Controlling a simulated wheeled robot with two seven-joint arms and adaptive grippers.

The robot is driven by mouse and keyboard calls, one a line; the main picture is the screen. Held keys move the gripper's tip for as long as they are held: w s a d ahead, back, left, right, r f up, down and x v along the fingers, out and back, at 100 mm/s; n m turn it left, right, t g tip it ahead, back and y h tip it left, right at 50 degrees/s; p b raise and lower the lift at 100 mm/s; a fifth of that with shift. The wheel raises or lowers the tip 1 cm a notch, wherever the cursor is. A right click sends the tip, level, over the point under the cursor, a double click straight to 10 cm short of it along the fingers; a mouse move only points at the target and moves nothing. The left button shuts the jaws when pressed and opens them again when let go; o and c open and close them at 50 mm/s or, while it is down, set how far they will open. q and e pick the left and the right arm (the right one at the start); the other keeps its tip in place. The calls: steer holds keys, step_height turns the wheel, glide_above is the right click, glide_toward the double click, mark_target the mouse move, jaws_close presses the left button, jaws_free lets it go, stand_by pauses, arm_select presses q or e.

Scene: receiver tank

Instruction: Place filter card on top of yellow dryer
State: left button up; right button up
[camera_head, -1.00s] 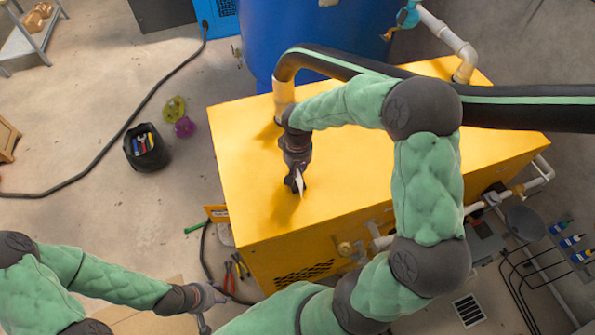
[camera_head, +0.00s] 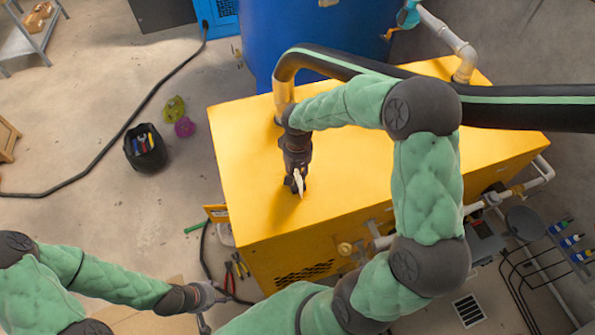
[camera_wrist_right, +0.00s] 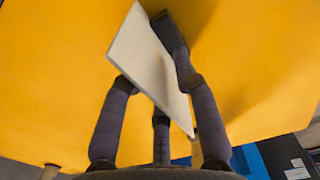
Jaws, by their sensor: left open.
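The yellow dryer (camera_head: 350,170) is the large box in the middle of the head view, with a broad flat top. My right gripper (camera_head: 296,184) points down over the front left part of that top. It is shut on the filter card (camera_head: 299,180), a thin white plate. In the right wrist view the card (camera_wrist_right: 152,68) stands tilted between the fingers, with the yellow top behind it. Whether its lower edge touches the dryer is hard to tell. My left gripper (camera_head: 208,302) is open and low at the front left, away from the dryer.
A thick black hose (camera_head: 520,105) and pipes cross the dryer's back and right side. A blue tank (camera_head: 310,40) stands behind. A black tool bag (camera_head: 145,148) and a cable lie on the floor at left. The dryer's left top is clear.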

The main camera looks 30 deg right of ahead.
step_height(320, 180, up, 12)
stand_by(0.4)
steer(key=shift+f, duration=0.1)
stand_by(0.4)
